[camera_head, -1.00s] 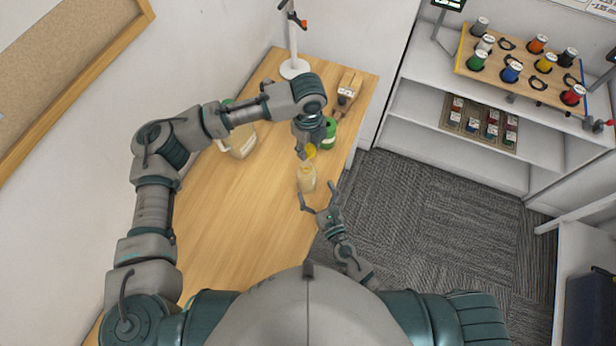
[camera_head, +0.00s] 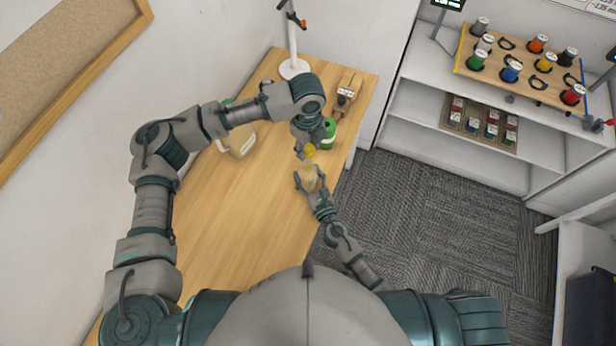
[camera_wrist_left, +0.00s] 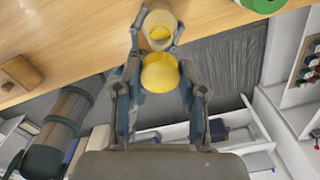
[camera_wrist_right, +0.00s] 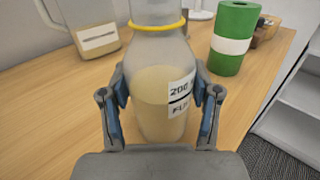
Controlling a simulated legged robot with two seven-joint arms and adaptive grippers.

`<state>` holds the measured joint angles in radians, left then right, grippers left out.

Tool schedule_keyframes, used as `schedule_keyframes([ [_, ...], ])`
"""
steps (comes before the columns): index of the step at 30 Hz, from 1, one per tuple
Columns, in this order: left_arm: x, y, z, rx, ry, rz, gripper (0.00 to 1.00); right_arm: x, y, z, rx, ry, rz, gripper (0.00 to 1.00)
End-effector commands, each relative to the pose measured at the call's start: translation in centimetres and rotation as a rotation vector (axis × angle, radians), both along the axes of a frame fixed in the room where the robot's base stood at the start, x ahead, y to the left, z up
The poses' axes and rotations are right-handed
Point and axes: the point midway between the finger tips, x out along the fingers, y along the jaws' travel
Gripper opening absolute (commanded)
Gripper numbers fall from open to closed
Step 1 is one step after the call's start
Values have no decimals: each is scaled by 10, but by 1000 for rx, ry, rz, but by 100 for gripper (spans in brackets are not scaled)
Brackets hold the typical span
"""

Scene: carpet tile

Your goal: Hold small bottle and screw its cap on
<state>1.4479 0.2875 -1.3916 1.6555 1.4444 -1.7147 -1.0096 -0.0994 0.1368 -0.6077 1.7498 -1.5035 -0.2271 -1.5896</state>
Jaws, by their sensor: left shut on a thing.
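The small bottle (camera_head: 312,184) stands near the table's right edge, a clear bottle with pale contents, a yellow neck ring and a white label. It fills the middle of the right wrist view (camera_wrist_right: 160,95), its top cut off. My right gripper (camera_head: 310,177) has its fingers on both sides of the bottle's body; whether they press on it I cannot tell. The yellow cap (camera_wrist_left: 160,73) is between the fingers of my left gripper (camera_wrist_left: 160,85), which is shut on it. The cap (camera_head: 310,151) is above the bottle, apart from its open mouth (camera_wrist_left: 159,32).
A green cylinder (camera_wrist_right: 234,40) with a white band stands behind the bottle. A large jug (camera_head: 240,142) is at the left and a white stand (camera_head: 293,67) at the back. The near tabletop (camera_head: 215,220) is clear. Shelves (camera_head: 465,150) stand at the right beyond the carpet.

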Motion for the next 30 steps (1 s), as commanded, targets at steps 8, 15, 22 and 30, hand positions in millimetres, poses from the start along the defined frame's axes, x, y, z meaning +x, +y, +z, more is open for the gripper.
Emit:
schedule_keyframes([
  [8,0,2,-3,-1,1,0,28,0,2,0,-1,1,0,0],
  [15,2,1,-33,1,5,2,28,0,0,0,0,1,0,0],
  [22,3,0,-49,1,1,0,28,0,-1,-1,0,1,0,0],
  [30,3,1,-48,1,2,0,28,0,0,-1,0,1,-1,0],
])
